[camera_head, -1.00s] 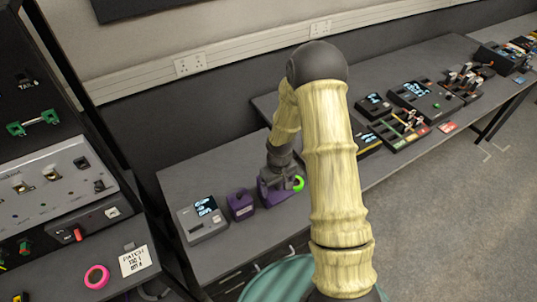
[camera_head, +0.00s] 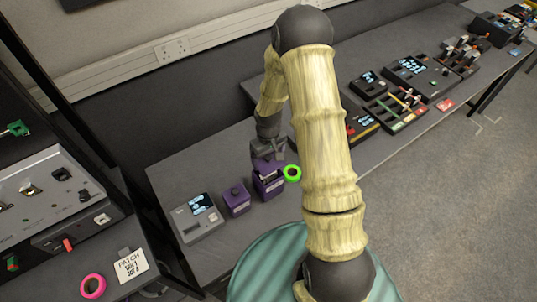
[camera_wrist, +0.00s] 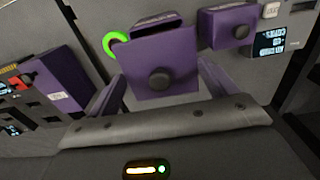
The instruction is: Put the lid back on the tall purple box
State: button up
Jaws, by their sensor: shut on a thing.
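My gripper (camera_head: 268,155) is over the tall purple box (camera_head: 268,188) on the bench. It is shut on the purple lid (camera_wrist: 150,52), a square plate whose dark round knob faces the wrist camera. In the wrist view the fingers reach to either side of the lid, and the box (camera_wrist: 153,20) shows behind its far edge with a dark top. In the head view the lid is mostly hidden by my gripper. I cannot tell whether the lid touches the box.
A second, smaller purple box (camera_head: 236,198) with a knob on top stands just left. A bright green ring (camera_head: 292,173) lies close on the right. A grey device with a screen (camera_head: 197,217) is further left. Several panels (camera_head: 395,105) fill the right bench.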

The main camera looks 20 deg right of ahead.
jog(key=shift+s+a, duration=0.1)
jog(key=shift+s, duration=0.05)
jog(key=shift+f, duration=0.2)
jog(key=shift+w+f+b, duration=0.2)
jog(key=shift+f+b, duration=2.2)
jog(key=shift+f, duration=0.6)
jog(key=shift+w, duration=0.1)
jog(key=shift+s+f, duration=0.1)
jog(key=shift+s, duration=0.15)
jog(key=shift+s, duration=0.1)
